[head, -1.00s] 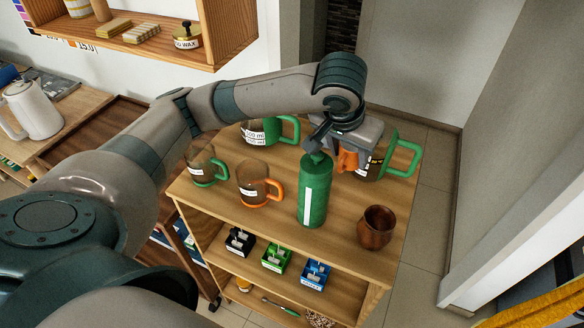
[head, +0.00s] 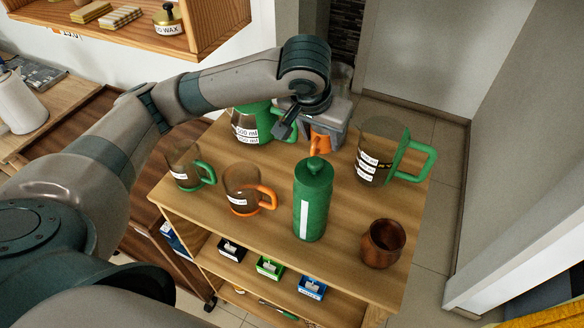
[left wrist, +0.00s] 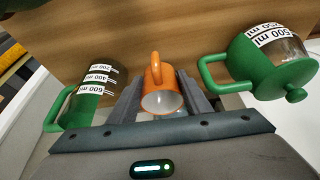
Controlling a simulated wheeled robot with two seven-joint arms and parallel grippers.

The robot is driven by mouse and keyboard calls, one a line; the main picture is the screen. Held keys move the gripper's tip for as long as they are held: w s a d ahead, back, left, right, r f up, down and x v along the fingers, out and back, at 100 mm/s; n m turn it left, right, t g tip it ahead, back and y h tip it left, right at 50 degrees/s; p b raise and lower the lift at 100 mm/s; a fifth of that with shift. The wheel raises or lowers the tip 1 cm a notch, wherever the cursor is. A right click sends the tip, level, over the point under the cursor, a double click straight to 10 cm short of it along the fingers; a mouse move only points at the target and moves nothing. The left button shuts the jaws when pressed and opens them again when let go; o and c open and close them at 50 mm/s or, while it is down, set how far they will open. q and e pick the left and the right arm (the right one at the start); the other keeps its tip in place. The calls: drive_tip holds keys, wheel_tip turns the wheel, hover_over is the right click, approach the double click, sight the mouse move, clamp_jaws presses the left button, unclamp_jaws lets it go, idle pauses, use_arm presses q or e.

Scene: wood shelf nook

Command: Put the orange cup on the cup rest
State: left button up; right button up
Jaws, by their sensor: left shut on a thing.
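The orange cup (head: 320,143) is between the fingers of my left gripper (head: 318,132), above the wooden table's far part, behind the green bottle. The left wrist view shows the cup (left wrist: 163,98) with its white inside facing the camera and its handle at the top. The fingers (left wrist: 160,100) are shut on both sides of it. In the head view, the gripper and arm hide part of the cup. I cannot pick out a cup rest in either view. My right gripper is not in view.
On the wooden table (head: 271,220) stand a green bottle (head: 312,205), a green-handled pitcher (head: 246,125), a large green-handled jug (head: 375,160), a smaller green-handled mug (head: 186,168), an orange-handled glass mug (head: 243,195) and a brown wooden cup (head: 382,244). Small boxes sit on the shelf below.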

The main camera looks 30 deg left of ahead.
use_arm(q)
drive_tip(key=shift+a, duration=0.1)
drive_tip(key=shift+s+r, duration=0.1)
drive_tip(key=shift+s, duration=0.05)
drive_tip(key=s+a+r, duration=0.2)
drive_tip(key=a+r, duration=0.2)
drive_tip(key=a, duration=0.2)
drive_tip(key=shift+s+n, duration=0.3)
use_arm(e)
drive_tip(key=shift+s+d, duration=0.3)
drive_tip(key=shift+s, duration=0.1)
use_arm(q)
drive_tip(key=shift+d, duration=0.1)
